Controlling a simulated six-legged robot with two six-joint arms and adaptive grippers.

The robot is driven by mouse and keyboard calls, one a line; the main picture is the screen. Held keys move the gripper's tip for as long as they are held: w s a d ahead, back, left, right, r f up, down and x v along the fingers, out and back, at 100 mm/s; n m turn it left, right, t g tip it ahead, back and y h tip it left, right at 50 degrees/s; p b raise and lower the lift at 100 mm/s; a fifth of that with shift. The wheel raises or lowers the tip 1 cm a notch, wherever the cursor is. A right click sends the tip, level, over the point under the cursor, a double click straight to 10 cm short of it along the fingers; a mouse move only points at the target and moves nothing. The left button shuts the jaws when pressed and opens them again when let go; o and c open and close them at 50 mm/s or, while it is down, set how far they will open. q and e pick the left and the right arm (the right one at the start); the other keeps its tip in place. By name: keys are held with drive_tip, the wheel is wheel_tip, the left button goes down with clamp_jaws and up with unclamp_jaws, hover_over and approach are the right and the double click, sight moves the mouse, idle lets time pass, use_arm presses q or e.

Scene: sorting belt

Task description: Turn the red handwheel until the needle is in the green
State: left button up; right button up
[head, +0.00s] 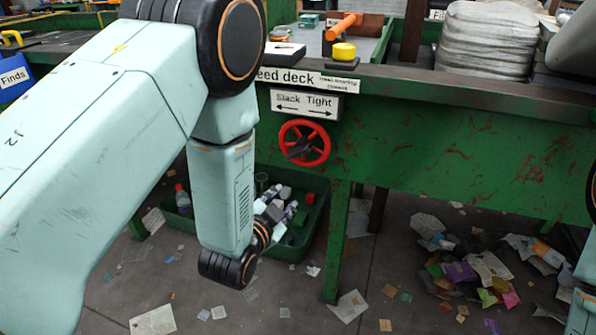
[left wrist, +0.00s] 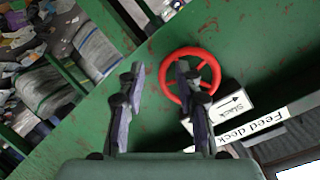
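The red handwheel (head: 322,143) is mounted on the green front panel of the feed deck, below a "Slack / Tight" sign (head: 306,104) with arrows. My left gripper (head: 283,200) is below and slightly left of the wheel, partly hidden by my arm. In the left wrist view the gripper (left wrist: 161,68) is open, with nothing between its fingers. The handwheel (left wrist: 166,76) shows there beyond the fingers, its hub behind the right finger; I see no grip on it. No gauge, needle or green zone is visible. My right gripper is not in view.
A green bin (head: 318,215) with bottles and scraps stands under the deck, behind my left gripper. A green leg (head: 338,240) stands right of it. A yellow button (head: 344,52) sits on the deck above. Litter (head: 470,270) covers the floor at right.

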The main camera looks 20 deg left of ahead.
sight(297, 155)
use_arm(q)
wheel_tip(297, 155, up, 6)
drive_tip(key=w+m+t, duration=0.2)
drive_tip(key=m+t, duration=0.1)
drive_tip(key=m, duration=0.1)
drive_tip(key=w, duration=0.2)
drive_tip(key=w+b, duration=0.1)
drive_tip(key=w, duration=0.1)
drive_tip(key=w+b, duration=0.1)
drive_tip(key=w, duration=0.1)
drive_tip(key=shift+w+d, duration=0.25)
drive_tip(key=shift+w, duration=0.55)
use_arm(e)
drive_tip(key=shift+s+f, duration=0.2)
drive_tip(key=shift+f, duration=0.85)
use_arm(q)
clamp_jaws()
